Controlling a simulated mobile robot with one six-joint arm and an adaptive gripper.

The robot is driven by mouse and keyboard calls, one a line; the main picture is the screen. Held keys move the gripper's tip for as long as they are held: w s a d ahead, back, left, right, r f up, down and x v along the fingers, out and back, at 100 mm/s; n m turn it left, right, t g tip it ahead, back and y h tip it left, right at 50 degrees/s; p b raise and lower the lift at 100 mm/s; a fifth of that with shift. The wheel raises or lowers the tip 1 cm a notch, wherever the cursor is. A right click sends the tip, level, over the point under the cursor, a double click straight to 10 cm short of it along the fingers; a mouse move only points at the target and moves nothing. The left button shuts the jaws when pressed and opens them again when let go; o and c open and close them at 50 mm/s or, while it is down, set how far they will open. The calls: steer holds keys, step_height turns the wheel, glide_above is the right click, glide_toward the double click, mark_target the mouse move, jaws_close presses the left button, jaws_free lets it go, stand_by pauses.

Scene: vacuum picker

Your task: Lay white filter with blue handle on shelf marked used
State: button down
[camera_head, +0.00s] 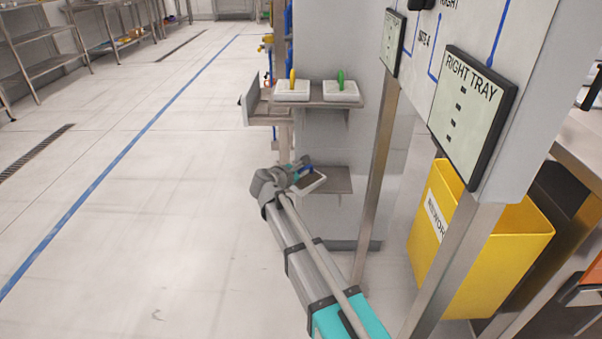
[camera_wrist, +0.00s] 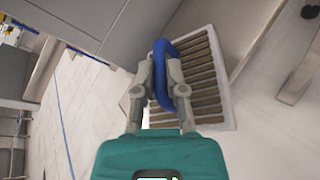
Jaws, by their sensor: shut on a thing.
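The white filter with blue handle (camera_head: 312,183) is at the left edge of the lower grey shelf (camera_head: 338,180) in the head view. I cannot tell whether it touches the shelf or hangs beside or above it. In the wrist view the filter (camera_wrist: 208,75) shows a white frame with brown slats, tilted in the picture. My gripper (camera_wrist: 164,72) is shut on its blue handle (camera_wrist: 163,90); it also shows in the head view (camera_head: 302,172). No "used" marking is legible on any shelf.
An upper shelf (camera_head: 330,103) holds two white filters, one with a yellow handle (camera_head: 292,88) and one with a green handle (camera_head: 341,88). A metal post (camera_head: 376,180) and a yellow bin (camera_head: 475,245) stand to the right. The floor at left is clear.

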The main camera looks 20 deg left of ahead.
steer(key=c, duration=0.7)
jaws_free()
steer(key=shift+s+a+r+p, duration=0.15)
steer(key=shift+s+r+p, duration=0.15)
steer(key=shift+s, duration=0.3)
steer(key=p+v, duration=0.3)
steer(key=v, duration=0.7)
steer(key=shift+s, duration=0.35)
steer(key=shift+a, duration=0.15)
